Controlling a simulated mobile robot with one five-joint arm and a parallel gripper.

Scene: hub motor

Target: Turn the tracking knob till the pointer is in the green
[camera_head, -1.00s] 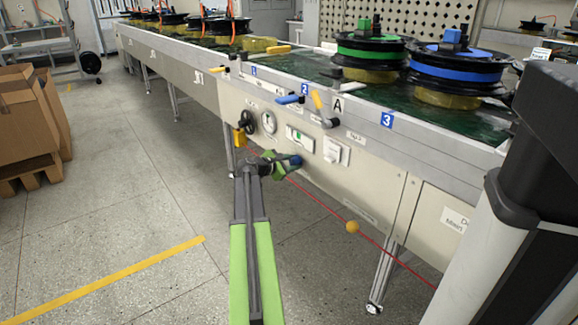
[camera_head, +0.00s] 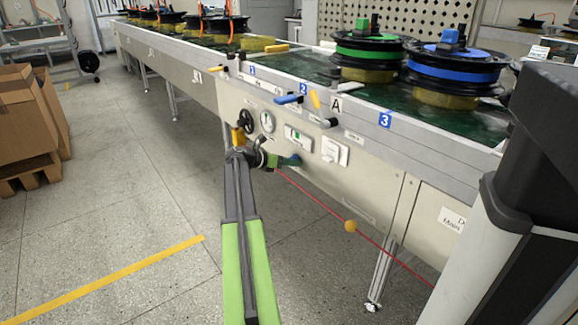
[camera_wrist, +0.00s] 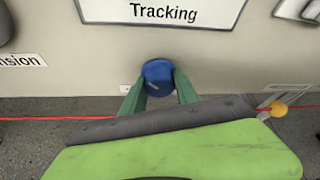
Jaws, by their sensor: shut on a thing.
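The blue tracking knob (camera_wrist: 158,72) sits low on the cream panel, under the sign reading "Tracking" (camera_wrist: 165,12). A pale mark shows on its face. My gripper (camera_wrist: 158,84) has its green fingers on the left and right sides of the knob, shut on it. In the head view my gripper (camera_head: 286,161) reaches to the panel's lower edge, and the knob (camera_head: 296,159) is mostly hidden by the fingers. A white gauge (camera_head: 298,139) with a green zone is above the knob. Its pointer is too small to read there, and the wrist view does not show its window.
A black handwheel (camera_head: 248,121), a round dial (camera_head: 267,121) and a white switch plate (camera_head: 331,151) are nearby on the panel. A red cord (camera_head: 320,203) with a yellow ball (camera_head: 350,226) runs below. The floor at left is clear, with cardboard boxes (camera_head: 25,125) beyond.

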